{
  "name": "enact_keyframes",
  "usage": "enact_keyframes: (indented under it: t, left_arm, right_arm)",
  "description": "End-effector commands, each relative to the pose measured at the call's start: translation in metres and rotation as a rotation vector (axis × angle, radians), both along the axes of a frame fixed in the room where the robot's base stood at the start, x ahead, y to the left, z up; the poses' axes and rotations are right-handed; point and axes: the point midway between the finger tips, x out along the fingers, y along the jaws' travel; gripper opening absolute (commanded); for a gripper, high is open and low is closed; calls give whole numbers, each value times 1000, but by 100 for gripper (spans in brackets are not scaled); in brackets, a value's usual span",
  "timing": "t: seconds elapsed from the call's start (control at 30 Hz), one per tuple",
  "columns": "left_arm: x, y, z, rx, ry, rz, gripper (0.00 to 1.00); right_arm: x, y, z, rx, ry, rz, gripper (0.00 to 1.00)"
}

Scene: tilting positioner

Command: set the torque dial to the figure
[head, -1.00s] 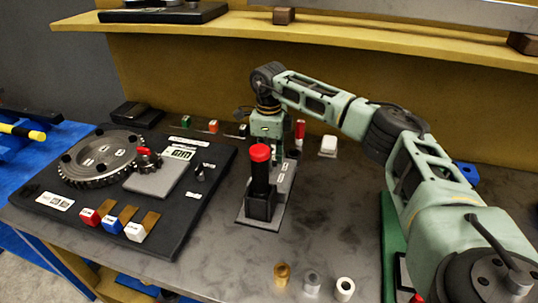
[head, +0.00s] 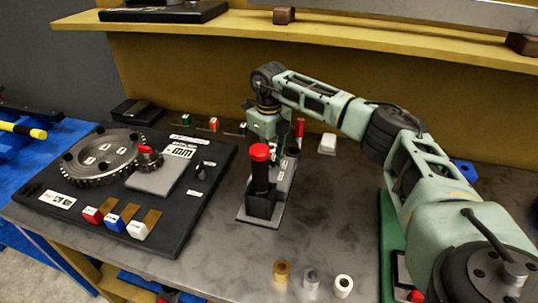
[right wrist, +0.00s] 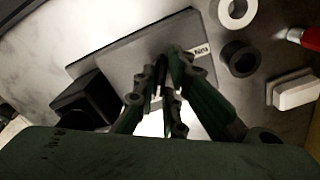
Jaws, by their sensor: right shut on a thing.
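My right gripper (head: 272,158) points down over the grey base plate (head: 258,216) of the stand with the black post (head: 260,180) and its red cap. In the right wrist view its fingers (right wrist: 165,92) are closed together over the plate (right wrist: 125,62), beside a small white label (right wrist: 200,50). What they grip is hidden between the fingers, so the dial and its setting cannot be read. The black board (head: 170,222) at the left carries a large toothed wheel (head: 92,168) and a light panel (head: 181,150) with dark marks too small to read. My left gripper is out of view.
A red-tipped tool (head: 300,128) and a white block (head: 327,143) stand close behind my right gripper. Small cylinders, brown (head: 281,270), grey (head: 311,278) and white (head: 343,286), stand at the front. The table between them and the stand is clear.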

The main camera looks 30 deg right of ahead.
Motion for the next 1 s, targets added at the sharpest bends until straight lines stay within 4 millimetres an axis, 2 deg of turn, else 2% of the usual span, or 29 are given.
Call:
enact_keyframes:
  t: [0.37,0.4,0.6,0.87,1.0]
  left_arm:
    - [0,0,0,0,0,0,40]
    - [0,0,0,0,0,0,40]
    - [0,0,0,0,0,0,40]
    - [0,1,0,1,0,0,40]
    - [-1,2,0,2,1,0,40]
  right_arm:
    - [1,-1,2,0,-4,-5,0]
    - [1,-1,2,0,-4,-5,12]
    - [1,-1,1,-1,-2,-4,29]
    - [0,0,0,0,-1,-3,29]
    - [1,0,8,0,-2,-3,29]
